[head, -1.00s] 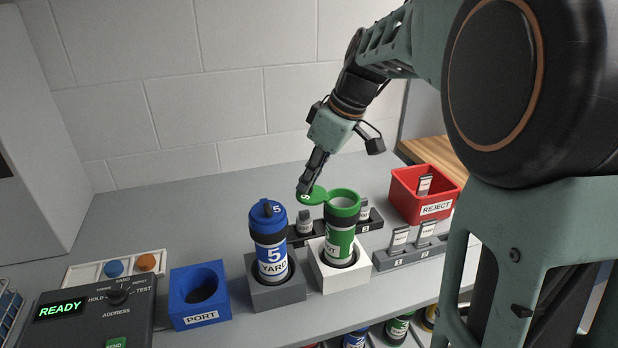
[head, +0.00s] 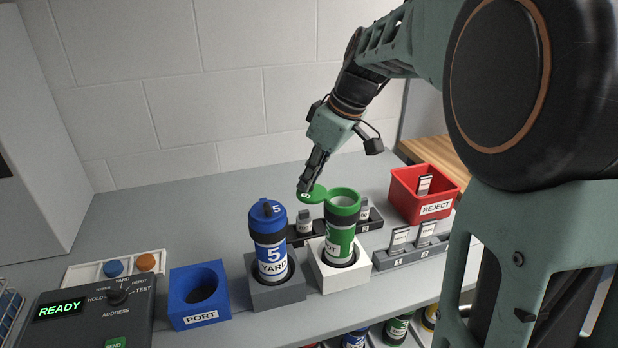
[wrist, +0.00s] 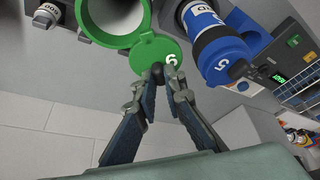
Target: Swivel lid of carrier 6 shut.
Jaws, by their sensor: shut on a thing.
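The green carrier 6 (head: 341,246) stands upright in a white block (head: 318,268). Its top is open, with the round mouth (wrist: 112,18) showing in the wrist view. Its green lid (head: 312,195), marked 6, is swung out to the left of the mouth and joined at the rim. The lid also shows in the wrist view (wrist: 150,52). My gripper (head: 303,188) is at the lid's outer side. In the wrist view my fingertips (wrist: 161,76) are closed on a small dark knob of the lid.
Blue carrier 5 (head: 269,230) stands capped in a grey block (head: 277,293), close to the left of carrier 6. A dark rack (head: 299,240) with grey pieces is behind. A red reject bin (head: 432,202) stands right.

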